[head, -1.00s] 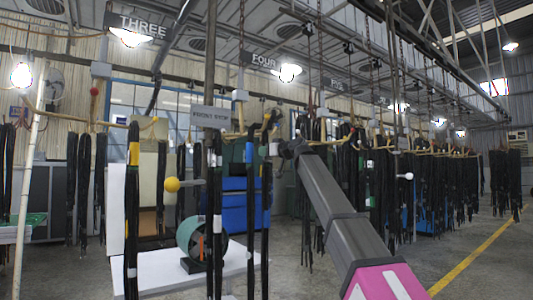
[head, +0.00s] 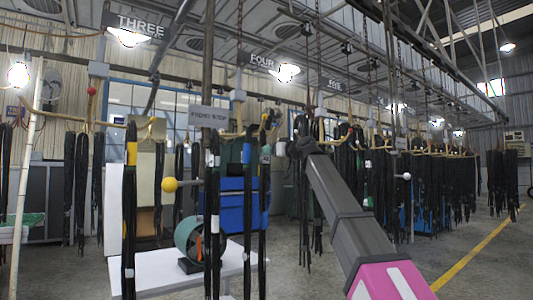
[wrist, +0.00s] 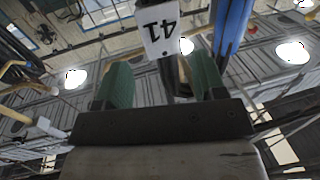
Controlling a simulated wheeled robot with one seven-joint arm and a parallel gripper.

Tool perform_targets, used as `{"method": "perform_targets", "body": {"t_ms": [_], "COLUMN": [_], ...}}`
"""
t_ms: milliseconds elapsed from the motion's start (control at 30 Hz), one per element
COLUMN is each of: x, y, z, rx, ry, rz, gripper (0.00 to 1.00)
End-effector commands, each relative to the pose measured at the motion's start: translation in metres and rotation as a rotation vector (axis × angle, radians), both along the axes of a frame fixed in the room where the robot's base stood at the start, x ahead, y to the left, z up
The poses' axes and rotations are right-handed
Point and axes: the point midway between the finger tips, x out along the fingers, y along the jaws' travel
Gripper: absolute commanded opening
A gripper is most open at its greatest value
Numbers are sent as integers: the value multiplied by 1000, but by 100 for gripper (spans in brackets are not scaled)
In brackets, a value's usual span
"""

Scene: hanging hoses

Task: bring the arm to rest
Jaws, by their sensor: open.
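My arm (head: 350,215) reaches from the lower right of the head view up and away to the middle, towards the hanging hoses. Its far end is small there, and the fingers cannot be made out. In the wrist view my gripper (wrist: 160,82) shows two green fingers, spread apart with a gap between them. No held thing shows.
Black hoses (head: 130,215) hang at the left, with more hoses (head: 340,180) behind my arm. A yellow ball (head: 170,184) and a white ball (head: 407,176) stick out among them. A white table (head: 160,280) holds a green drum (head: 190,238). Open floor (head: 480,270) lies at right.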

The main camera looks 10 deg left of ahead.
Motion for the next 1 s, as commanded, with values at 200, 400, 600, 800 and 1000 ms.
{"method": "perform_targets", "body": {"t_ms": [200, 400, 600, 800, 1000], "x": [-23, -31, -28, -6, 15], "y": [-38, -54, -57, -76, -109], "z": [-1, 0, -12, -97, -213], "rx": [2, 2, -8, -75, -170], "ry": [-1, 0, 15, 123, 282], "rz": [-1, 0, -7, -58, -136], "gripper": [64, 64, 64, 64, 64]}}
